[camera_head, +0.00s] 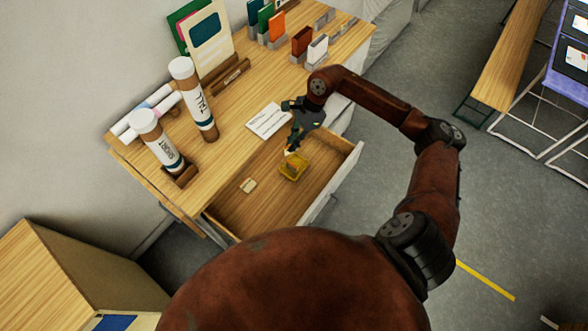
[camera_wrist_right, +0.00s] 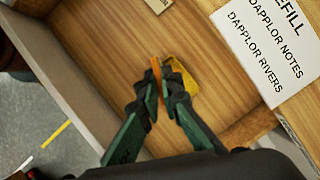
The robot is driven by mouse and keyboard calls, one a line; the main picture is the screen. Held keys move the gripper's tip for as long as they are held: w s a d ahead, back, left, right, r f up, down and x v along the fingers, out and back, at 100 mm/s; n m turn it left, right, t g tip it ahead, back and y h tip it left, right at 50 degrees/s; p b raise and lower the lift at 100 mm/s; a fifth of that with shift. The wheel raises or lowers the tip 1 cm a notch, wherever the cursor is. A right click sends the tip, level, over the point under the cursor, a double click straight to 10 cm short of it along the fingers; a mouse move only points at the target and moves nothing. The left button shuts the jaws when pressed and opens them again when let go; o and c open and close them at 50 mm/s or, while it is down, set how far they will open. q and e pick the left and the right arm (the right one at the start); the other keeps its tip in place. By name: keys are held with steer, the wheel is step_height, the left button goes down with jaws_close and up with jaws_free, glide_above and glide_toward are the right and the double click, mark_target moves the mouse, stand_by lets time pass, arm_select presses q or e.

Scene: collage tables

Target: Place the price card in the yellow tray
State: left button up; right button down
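The yellow tray (camera_head: 293,168) lies in the open drawer, below my right gripper. It also shows in the right wrist view (camera_wrist_right: 183,76), just beyond the fingers and partly hidden by them. My right gripper (camera_head: 291,147) points down over the tray's far edge. In the right wrist view its fingertips (camera_wrist_right: 160,78) are close together around a thin orange piece seen edge-on, which I take to be the price card (camera_wrist_right: 156,67). Its face is hidden. My left gripper is not in view.
A small beige card (camera_head: 249,186) lies on the drawer floor (camera_head: 265,208), left of the tray. A white label sheet (camera_head: 268,121) lies on the tabletop behind the drawer. The drawer floor around the tray is mostly clear.

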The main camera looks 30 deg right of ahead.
steer(key=d+f+m+t+h+b, duration=0.1)
steer(key=d+m+t+b, duration=0.15)
steer(key=d+m, duration=0.95)
steer(key=n+p, duration=0.2)
steer(key=n, duration=0.2)
glide_above(298, 165)
steer(key=shift+t, duration=0.25)
steer(key=f, duration=0.5)
steer(key=d+f, duration=0.1)
steer(key=f, duration=0.2)
steer(key=shift+s+f, duration=0.1)
steer(key=shift+f, duration=0.25)
steer(key=shift+a+f, duration=0.35)
steer(key=f, duration=0.3)
steer(key=shift+a+f, duration=0.15)
steer(key=shift+a, duration=0.1)
steer(key=shift+f, duration=0.1)
steer(key=shift+f, duration=0.1)
